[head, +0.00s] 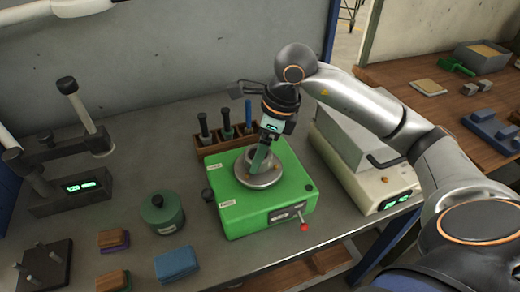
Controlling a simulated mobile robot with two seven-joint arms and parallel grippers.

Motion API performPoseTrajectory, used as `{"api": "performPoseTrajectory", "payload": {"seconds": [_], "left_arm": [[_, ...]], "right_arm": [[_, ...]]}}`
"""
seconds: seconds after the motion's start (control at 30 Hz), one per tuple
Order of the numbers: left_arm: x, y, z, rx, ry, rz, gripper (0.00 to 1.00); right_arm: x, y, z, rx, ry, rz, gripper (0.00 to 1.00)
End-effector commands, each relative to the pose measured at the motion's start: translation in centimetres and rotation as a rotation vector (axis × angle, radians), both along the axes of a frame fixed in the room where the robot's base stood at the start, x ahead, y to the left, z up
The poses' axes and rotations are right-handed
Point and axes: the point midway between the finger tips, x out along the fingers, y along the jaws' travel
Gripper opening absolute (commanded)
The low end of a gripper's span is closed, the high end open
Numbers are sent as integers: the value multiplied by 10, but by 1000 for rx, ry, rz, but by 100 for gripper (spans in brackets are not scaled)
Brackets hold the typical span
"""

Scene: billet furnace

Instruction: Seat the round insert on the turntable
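The turntable (266,181) is a grey metal disc on top of a green box (240,211) in the middle of the bench. A small grey round piece, which looks like the round insert (251,157), is at the middle of the disc. I cannot tell whether it rests fully on the disc. My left gripper is not in view.
A rack of dark-handled tools (210,145) stands behind the green box. A white instrument (370,182) stands close on its right. A green round canister (163,213), a blue block (176,264) and a dark pegged block (43,268) are at left. A red-knobbed lever (304,227) juts from the box front.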

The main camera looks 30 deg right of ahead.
Motion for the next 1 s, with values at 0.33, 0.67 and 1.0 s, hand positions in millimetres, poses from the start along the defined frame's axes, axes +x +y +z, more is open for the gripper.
{"api": "performPoseTrajectory", "payload": {"seconds": [0.33, 0.67, 1.0], "left_arm": [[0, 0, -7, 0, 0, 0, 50], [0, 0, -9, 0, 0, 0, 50], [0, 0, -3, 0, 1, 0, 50]], "right_arm": [[1, 0, -6, 1, -4, -1, 0], [0, 0, -8, 1, -4, -1, 89], [-1, -2, -1, -1, 1, 0, 89]]}}
